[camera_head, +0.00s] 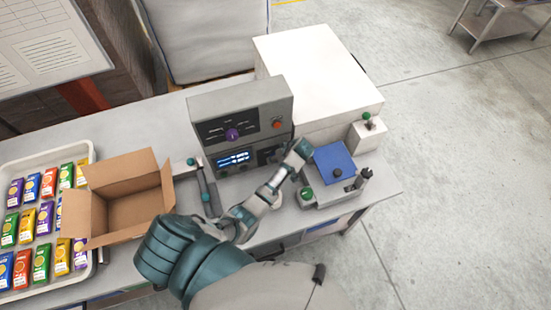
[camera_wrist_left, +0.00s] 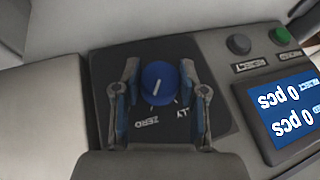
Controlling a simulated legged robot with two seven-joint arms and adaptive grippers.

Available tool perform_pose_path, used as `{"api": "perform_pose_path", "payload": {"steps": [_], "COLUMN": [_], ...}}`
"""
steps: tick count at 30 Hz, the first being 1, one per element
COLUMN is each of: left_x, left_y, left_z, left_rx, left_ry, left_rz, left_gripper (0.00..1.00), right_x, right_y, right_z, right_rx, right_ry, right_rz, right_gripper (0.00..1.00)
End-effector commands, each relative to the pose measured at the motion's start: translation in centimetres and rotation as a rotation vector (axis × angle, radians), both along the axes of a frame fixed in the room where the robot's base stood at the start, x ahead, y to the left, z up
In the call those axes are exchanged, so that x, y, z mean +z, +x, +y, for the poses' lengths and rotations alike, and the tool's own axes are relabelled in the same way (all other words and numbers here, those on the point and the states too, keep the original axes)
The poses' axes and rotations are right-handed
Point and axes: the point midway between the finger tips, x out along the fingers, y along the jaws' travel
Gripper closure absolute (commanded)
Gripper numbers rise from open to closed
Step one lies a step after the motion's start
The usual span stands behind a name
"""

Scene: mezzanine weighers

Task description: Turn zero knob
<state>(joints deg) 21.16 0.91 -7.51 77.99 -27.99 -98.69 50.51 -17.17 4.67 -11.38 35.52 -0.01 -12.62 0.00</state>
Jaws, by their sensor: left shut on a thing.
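In the left wrist view, the round blue zero knob (camera_wrist_left: 159,83) sits on a dark plate (camera_wrist_left: 104,66) marked ZERO; a second label is partly hidden. Its white pointer line tilts slightly right of straight up. My left gripper (camera_wrist_left: 160,90) has one finger on each side of the knob and is shut on it. In the head view, my left gripper (camera_head: 277,157) is at the lower right of the grey weigher console (camera_head: 207,108) and covers the knob. My right gripper is in neither view.
The console has a purple knob (camera_head: 232,133) and a lit display (camera_head: 234,160), reading 0 pcs in the wrist view (camera_wrist_left: 290,108). An open cardboard box (camera_head: 140,209) and a tray (camera_head: 46,159) of colored packets stand left. A blue plate (camera_head: 334,160) and white block (camera_head: 318,78) stand right.

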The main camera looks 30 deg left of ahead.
Motion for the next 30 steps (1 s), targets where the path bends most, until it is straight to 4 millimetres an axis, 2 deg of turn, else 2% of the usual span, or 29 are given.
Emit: {"api": "perform_pose_path", "payload": {"steps": [9, 24, 25, 27, 28, 30], "left_x": [0.32, 0.51, 0.52, 0.49, 0.47, 0.40], "left_y": [0.41, 0.61, 0.63, 0.60, 0.57, 0.51], "left_z": [-0.22, -0.13, -0.14, -0.12, -0.11, -0.08], "left_rx": [-0.005, -0.005, -0.006, -0.005, -0.005, -0.005], "left_ry": [0.069, 0.080, 0.081, 0.080, 0.080, 0.080], "left_rz": [0.071, 0.076, 0.075, 0.076, 0.077, 0.078], "left_gripper": [0.93, 0.93, 0.53, 0.36, 0.33, 0.33], "right_x": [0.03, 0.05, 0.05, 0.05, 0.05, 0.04], "right_y": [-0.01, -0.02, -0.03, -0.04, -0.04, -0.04], "right_z": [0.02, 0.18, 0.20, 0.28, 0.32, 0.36], "right_rx": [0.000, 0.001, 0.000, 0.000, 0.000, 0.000], "right_ry": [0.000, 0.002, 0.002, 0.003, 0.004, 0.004], "right_rz": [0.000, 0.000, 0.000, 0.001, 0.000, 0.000], "right_gripper": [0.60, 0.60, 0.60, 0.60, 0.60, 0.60]}}
